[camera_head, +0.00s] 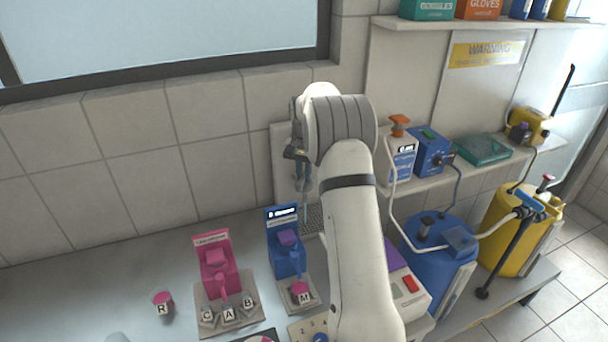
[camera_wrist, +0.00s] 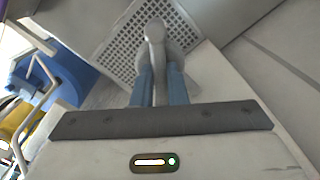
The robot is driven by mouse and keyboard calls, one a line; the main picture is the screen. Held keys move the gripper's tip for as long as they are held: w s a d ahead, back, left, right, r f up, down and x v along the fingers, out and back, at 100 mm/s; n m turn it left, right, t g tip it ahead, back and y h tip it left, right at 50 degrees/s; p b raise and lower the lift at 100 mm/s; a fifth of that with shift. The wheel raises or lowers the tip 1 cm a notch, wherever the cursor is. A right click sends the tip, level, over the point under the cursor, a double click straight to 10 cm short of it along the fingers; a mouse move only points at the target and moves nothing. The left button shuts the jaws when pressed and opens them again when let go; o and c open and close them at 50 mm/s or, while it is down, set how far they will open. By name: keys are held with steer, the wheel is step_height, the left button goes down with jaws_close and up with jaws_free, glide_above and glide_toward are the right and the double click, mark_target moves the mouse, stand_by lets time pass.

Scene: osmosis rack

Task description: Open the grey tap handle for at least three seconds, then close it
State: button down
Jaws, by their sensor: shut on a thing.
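The grey tap handle (camera_wrist: 154,32) shows in the wrist view at the top centre, above a perforated grate. My gripper (camera_wrist: 157,68) has its two blue fingers close together on either side of the handle's lower end, shut on it. In the head view my gripper (camera_head: 304,184) is in front of the wall panel, mostly side-on, left of my white arm. The tap is hard to make out there, and my arm covers part of that area. I cannot tell whether water flows.
Below stand a blue dispenser (camera_head: 286,253) and a pink dispenser (camera_head: 214,262), with lettered pots in front. Blue (camera_head: 440,265) and yellow (camera_head: 508,240) canisters with hoses stand at right.

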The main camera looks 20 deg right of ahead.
steer(key=shift+n, duration=0.5)
steer(key=c, duration=1.4)
jaws_free()
steer(key=shift+c, duration=0.2)
steer(key=shift+r, duration=0.1)
step_height(320, 180, up, 7)
steer(key=shift+r+b, duration=0.2)
steer(key=shift+b, duration=0.55)
steer(key=shift+r, duration=0.15)
